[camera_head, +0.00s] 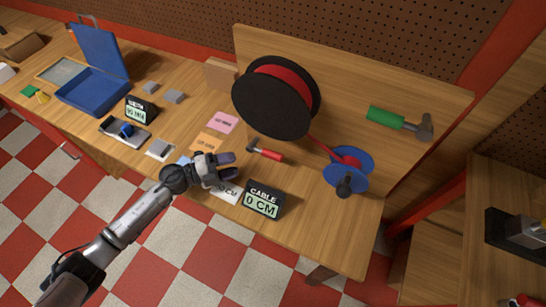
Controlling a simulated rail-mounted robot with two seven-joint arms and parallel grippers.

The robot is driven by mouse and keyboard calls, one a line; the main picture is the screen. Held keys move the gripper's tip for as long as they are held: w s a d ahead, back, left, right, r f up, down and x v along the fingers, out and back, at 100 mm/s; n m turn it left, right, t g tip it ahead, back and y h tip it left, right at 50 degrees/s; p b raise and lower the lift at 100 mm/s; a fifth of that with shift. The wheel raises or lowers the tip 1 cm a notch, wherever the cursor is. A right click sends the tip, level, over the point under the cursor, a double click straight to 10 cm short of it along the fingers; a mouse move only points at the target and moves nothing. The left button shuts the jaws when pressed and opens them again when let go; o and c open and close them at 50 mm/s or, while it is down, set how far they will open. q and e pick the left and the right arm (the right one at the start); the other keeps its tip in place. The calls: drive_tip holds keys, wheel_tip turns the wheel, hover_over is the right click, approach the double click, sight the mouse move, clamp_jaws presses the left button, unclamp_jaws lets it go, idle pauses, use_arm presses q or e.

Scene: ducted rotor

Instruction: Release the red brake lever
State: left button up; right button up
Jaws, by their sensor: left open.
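The red brake lever (270,154) sticks out from the wooden back board, low down between the big reel and the bench top. Its grip is red and its other end is dark. My left gripper (229,166) is open and empty over the bench, just left of and a little below the lever. It appears apart from the lever. A large black reel (268,103) with red cable is above the lever. Red cable runs from it to a blue wheel (349,170) with a dark crank knob. My right gripper is not in view.
A display reading "CABLE 0 CM" (263,200) stands near the front edge. Pink (222,122) and orange (207,143) notes lie near my gripper. A green-handled hammer (400,121) is on the board. An open blue case (93,92) and small grey blocks are at left.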

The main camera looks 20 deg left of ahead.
sight(265, 156)
use_arm(q)
drive_tip(key=x, duration=1.2)
drive_tip(key=shift+w+d, duration=0.2)
drive_tip(key=shift+w, duration=0.1)
drive_tip(key=shift+c, duration=0.2)
clamp_jaws()
